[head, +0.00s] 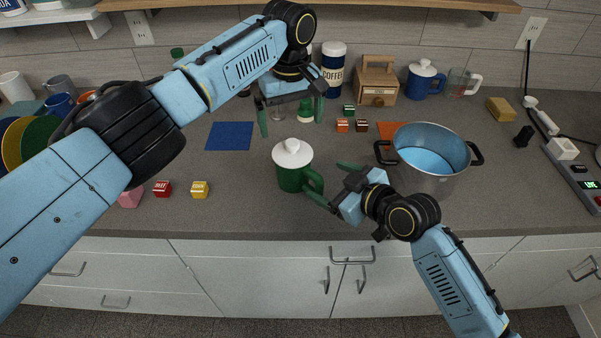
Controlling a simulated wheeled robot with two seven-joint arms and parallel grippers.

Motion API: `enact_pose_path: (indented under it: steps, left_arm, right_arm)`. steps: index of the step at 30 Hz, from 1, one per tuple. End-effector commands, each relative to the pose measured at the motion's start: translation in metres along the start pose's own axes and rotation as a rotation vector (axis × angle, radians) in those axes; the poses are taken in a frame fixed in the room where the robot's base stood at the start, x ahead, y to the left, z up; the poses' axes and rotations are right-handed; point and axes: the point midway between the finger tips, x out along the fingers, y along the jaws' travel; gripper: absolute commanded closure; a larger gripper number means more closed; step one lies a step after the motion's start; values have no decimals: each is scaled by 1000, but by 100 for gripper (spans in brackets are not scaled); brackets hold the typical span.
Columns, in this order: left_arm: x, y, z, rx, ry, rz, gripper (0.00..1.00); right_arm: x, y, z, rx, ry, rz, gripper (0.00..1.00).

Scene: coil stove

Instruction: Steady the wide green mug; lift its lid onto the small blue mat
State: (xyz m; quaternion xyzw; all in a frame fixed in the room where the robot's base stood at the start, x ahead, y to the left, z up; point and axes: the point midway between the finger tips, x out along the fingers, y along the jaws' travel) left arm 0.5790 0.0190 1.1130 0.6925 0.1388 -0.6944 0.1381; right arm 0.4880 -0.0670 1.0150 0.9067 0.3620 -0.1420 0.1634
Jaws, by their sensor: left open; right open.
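The wide green mug (291,181) stands upright on the counter in the middle, its handle pointing right. Its white lid (292,154), with a knob on top, sits on the mug. The small blue mat (229,136) lies flat and bare, behind and left of the mug. My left gripper (291,117) is open and empty behind the mug, its green-tipped fingers pointing down. My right gripper (331,184) is open to the right of the mug, its fingers pointing at the handle. One finger appears close to the handle; I cannot tell whether it touches.
A steel pot (430,185) stands close to my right gripper. Behind are small blocks, an orange mat (391,130), a coffee canister (333,66), a wooden box (376,82) and a lidded blue mug (423,82). Red (162,189) and yellow (200,189) blocks lie left. Counter around the blue mat is clear.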

Motion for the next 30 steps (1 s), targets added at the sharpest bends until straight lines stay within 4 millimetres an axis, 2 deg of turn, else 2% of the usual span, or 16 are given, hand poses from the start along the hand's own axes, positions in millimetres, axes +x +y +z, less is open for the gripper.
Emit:
enact_pose_path:
  steps: [1, 6, 12, 17, 25, 26, 30]
  left_arm:
    - [0, 0, 0, 1, 0, 1, 0]
    - [0, 0, 0, 1, 0, 1, 0]
    - [0, 0, 0, 1, 0, 1, 0]
    - [0, 0, 0, 1, 0, 1, 0]
    - [0, 0, 0, 2, 0, 1, 0]
    - [0, 0, 0, 2, 0, 1, 0]
    - [0, 0, 0, 1, 0, 1, 0]
  right_arm:
    - [11, 0, -1, 2, 1, 0, 21]
    - [40, 0, -1, 2, 0, 0, 21]
    - [62, 0, 0, 0, -1, 0, 21]
    - [69, 0, 0, 0, -1, 0, 21]
    - [70, 0, 0, -1, -1, 0, 21]
    - [70, 0, 0, -1, -1, 0, 22]
    - [70, 0, 0, 0, -2, 0, 41]
